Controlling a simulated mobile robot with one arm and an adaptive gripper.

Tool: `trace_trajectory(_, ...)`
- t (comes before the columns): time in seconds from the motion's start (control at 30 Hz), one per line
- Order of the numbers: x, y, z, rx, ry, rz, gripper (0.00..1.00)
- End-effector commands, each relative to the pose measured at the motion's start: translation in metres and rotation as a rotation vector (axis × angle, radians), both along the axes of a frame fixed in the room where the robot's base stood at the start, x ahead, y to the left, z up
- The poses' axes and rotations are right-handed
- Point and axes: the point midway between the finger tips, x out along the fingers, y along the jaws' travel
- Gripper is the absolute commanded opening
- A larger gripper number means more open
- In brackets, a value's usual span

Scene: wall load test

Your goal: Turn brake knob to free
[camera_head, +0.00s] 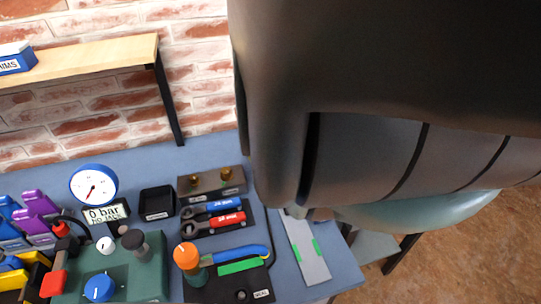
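A green control box (140,276) sits on the blue bench at the lower left. It carries a round blue knob (98,288) with a white pointer mark, a small white knob (106,245), a dark grey knob (132,240) and a red block (53,284) at its left edge. No label marks any of them as the brake knob, and I cannot read the blue knob's setting. My arm fills the upper right in dark grey, away from the box. My gripper's fingers do not show.
A white dial gauge (94,185) stands behind the box above a "0 bar" sign (104,214). A wooden shelf (90,60) juts from the brick wall.

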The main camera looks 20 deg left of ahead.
Motion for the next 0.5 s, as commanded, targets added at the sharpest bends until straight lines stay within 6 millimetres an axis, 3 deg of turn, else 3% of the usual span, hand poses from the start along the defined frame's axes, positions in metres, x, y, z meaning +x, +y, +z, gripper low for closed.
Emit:
trace_trajectory(0.13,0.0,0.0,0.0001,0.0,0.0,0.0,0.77)
trace_trajectory(0.5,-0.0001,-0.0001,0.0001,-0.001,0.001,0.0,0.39)
